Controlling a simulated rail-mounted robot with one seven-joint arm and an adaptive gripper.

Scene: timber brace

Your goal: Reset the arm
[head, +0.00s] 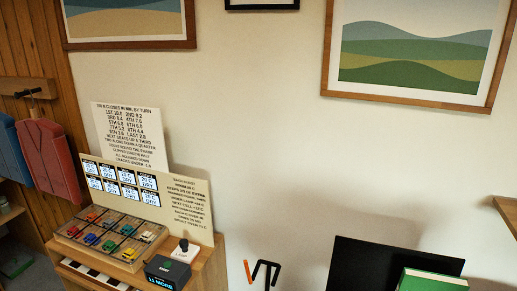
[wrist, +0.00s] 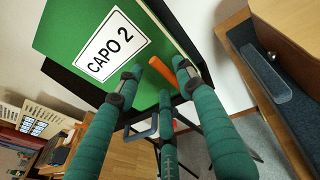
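My gripper (wrist: 158,76) shows in the wrist view as three teal-wrapped fingers with dark joints, reaching up from the lower edge. The fingers are spread apart, and I see nothing clamped between them. An orange bar (wrist: 158,71) shows behind the gap between the fingertips; I cannot tell how far behind. A green block (head: 432,281) shows at the lower right of the head view. My gripper is not visible in the head view.
A black panel (head: 375,262) stands at the lower right. A wooden shelf edge (head: 507,212) juts in at right.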

